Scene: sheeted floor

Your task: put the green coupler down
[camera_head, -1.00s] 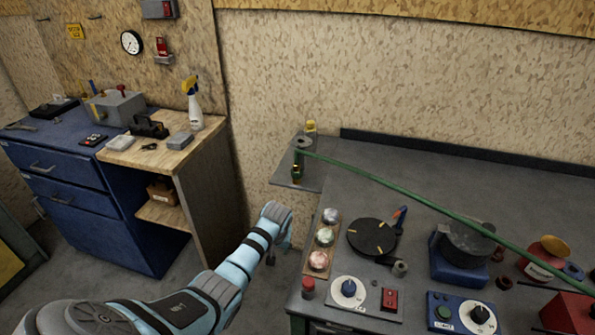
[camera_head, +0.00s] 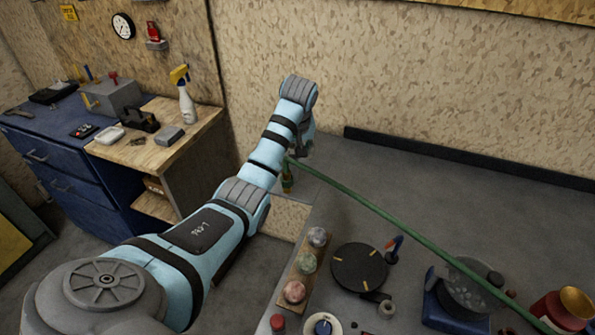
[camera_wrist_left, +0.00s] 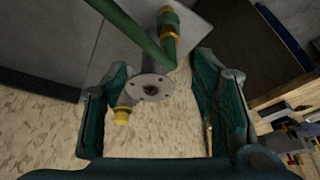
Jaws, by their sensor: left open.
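The green coupler (camera_head: 288,178), with brass-coloured parts, shows just below my left forearm in the head view. In the left wrist view the green coupler (camera_wrist_left: 168,28) is at the top centre, beyond my fingertips, beside a grey round flange (camera_wrist_left: 152,88) with a yellow-capped part (camera_wrist_left: 122,116). A green hose (camera_head: 385,215) runs from there to the right across the bench. My left gripper (camera_wrist_left: 162,66) is open, its fingers apart on either side of the flange. I see no finger closed on the coupler. In the head view my arm hides most of the hand. My right gripper is not in view.
The grey bench (camera_head: 450,190) holds a tray of several balls (camera_head: 293,268), a black turntable (camera_head: 359,268), a blue-based device (camera_head: 445,305) and a red container (camera_head: 558,310). A wooden side table (camera_head: 155,150) with a spray bottle (camera_head: 186,100) stands left. The bench's back is mostly clear.

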